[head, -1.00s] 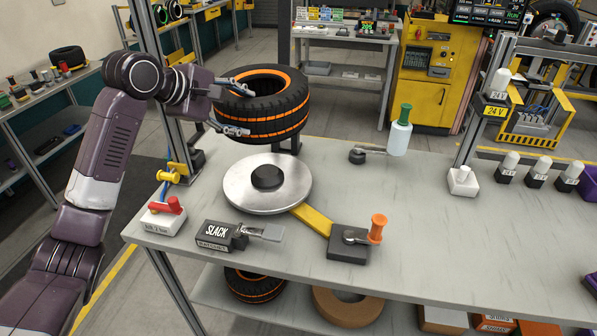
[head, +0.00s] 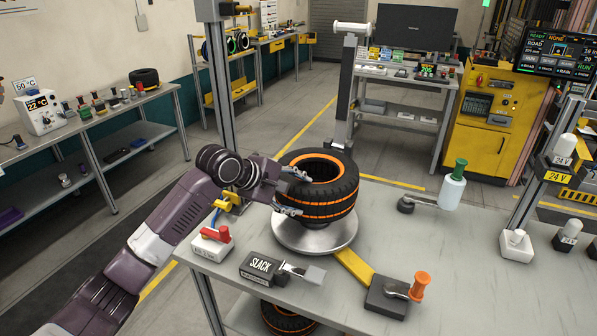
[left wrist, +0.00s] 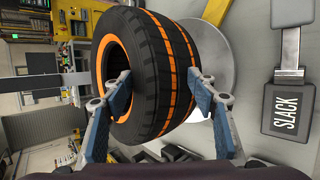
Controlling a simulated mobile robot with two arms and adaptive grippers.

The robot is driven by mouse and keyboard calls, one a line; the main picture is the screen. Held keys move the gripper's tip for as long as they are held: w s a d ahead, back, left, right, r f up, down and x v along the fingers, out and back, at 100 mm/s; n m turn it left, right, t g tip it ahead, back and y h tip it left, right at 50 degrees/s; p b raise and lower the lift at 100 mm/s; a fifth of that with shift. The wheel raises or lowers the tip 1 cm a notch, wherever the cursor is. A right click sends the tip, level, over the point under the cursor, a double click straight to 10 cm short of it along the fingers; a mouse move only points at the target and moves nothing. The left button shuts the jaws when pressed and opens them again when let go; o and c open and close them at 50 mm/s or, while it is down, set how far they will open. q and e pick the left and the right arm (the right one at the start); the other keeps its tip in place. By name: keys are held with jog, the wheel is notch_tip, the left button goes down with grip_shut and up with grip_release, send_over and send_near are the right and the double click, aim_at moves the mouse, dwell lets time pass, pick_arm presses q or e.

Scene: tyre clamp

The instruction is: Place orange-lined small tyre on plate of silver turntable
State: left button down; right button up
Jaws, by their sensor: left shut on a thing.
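The orange-lined small tyre (head: 335,205) is black with orange stripes and lies flat, its hole facing up. My left gripper (head: 300,193) is shut on its near left side, one finger higher than the other. In the left wrist view the fingers (left wrist: 158,78) press on the tread of the tyre (left wrist: 150,110). The tyre is over the silver turntable plate (head: 292,238), with a dark hub partly showing beneath it. It looks slightly above the plate, but I cannot tell whether they touch. The plate also shows in the left wrist view (left wrist: 220,60). My right gripper is out of view.
A yellow bar (head: 354,267) leads to an orange-handled clamp (head: 417,287). A green-topped bottle (head: 454,185) stands farther right. The table's middle right is clear.

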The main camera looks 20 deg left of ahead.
aim_at(297, 216)
pick_arm(q)
jog(key=shift+w+f+p, duration=0.2)
jog(key=shift+f+p, duration=0.35)
jog(key=shift+f, duration=2.95)
jog(key=c, duration=1.2)
grip_release()
jog(key=shift+s+f, duration=0.2)
jog(key=shift+f, duration=0.2)
jog(key=o, duration=0.4)
jog(key=shift+s+r, duration=0.1)
jog(key=b+v, duration=0.2)
jog(key=v, duration=1)
